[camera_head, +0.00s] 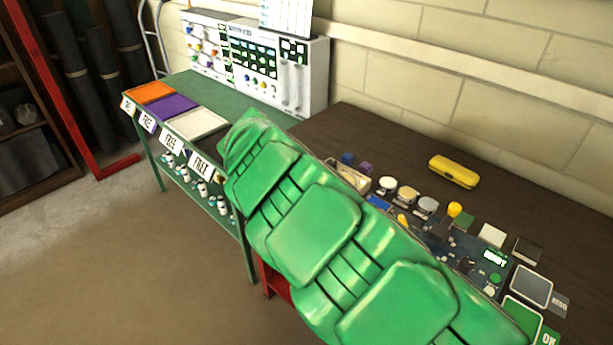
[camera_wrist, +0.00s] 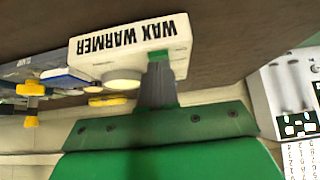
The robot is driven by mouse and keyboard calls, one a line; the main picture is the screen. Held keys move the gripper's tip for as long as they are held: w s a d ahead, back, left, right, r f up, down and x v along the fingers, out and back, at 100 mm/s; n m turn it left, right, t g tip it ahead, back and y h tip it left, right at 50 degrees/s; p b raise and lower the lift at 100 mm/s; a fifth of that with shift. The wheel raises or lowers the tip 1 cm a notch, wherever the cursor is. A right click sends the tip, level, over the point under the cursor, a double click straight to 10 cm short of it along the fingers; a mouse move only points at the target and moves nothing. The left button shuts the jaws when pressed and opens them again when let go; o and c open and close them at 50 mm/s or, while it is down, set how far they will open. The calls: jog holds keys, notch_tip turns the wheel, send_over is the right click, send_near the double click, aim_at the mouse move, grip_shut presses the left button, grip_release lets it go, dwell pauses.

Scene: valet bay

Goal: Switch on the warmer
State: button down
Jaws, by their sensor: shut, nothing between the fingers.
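The wax warmer (camera_wrist: 112,58) is a white box with black "WAX WARMER" lettering, upside down in the wrist view. A pale round knob or lid (camera_wrist: 122,78) is on it. A small green patch (camera_wrist: 158,56) shows at its end, right at the fingertips. My gripper (camera_wrist: 159,70) is shut with grey fingers together and empty, at or very close to that patch; I cannot tell whether they touch or whether the patch is lit. In the head view my green arm hides my gripper; a cream box (camera_head: 352,179) shows partly behind it, perhaps the warmer.
Several tins and cards lie on the dark bench, with a yellow case (camera_head: 454,171) behind. A green table (camera_head: 208,83) at left holds orange (camera_head: 150,92), purple and white trays. A white control panel (camera_head: 290,75) stands at the back.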

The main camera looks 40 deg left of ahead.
jog(key=shift+r, duration=0.55)
jog(key=shift+r, duration=0.1)
jog(key=v, duration=1.3)
jog(key=shift+s, duration=0.2)
